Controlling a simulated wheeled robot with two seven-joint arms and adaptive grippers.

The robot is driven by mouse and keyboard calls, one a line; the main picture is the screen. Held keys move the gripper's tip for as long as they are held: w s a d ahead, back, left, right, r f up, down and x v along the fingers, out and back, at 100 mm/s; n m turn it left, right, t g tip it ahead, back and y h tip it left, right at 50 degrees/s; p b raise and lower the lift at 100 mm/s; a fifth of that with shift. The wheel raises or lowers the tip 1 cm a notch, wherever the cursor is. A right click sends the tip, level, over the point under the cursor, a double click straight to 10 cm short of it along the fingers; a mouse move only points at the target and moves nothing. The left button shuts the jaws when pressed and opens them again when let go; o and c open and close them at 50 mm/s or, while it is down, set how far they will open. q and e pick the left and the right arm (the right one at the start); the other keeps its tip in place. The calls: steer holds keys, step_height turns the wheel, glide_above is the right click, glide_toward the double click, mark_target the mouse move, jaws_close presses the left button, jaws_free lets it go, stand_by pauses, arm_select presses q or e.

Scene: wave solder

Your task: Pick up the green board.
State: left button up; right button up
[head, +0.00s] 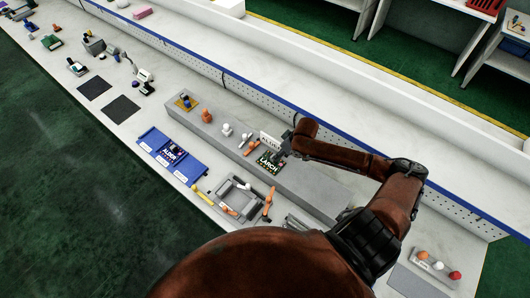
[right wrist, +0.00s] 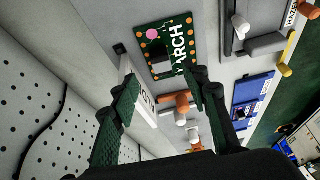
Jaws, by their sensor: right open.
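The green board (head: 269,160), lettered LARCH, lies on the raised grey ledge in the head view. In the right wrist view the green board (right wrist: 153,48) shows at the upper middle, with orange dots along its edges, a pink round part and white letters. My right gripper (head: 287,145) is at the board's right side in the head view and partly covers it. In the right wrist view my right gripper (right wrist: 163,82) is open, its fingertips close to the board's near edge, with nothing held between them. My left gripper is not in view.
A white lettered sign (head: 270,138) stands close beside the board and gripper. Orange and white parts (head: 227,130) lie on the ledge. A blue tray (head: 190,173) and a grey fixture (head: 236,196) are on the lower bench. A perforated panel (right wrist: 32,110) rises at the left.

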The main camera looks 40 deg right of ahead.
mark_target(277, 163)
steer(key=shift+a+x, duration=0.2)
steer(key=shift+x, duration=0.95)
steer(key=shift+w+f, duration=0.3)
steer(key=shift+w, duration=0.05)
steer(key=p+x, duration=0.1)
steer(key=x, duration=0.3)
steer(key=shift+w, duration=0.15)
steer(key=shift+f, duration=0.15)
steer(key=c, duration=0.9)
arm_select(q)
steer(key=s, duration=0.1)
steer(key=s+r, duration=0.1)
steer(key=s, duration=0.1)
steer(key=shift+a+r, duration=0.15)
arm_select(e)
jaws_close()
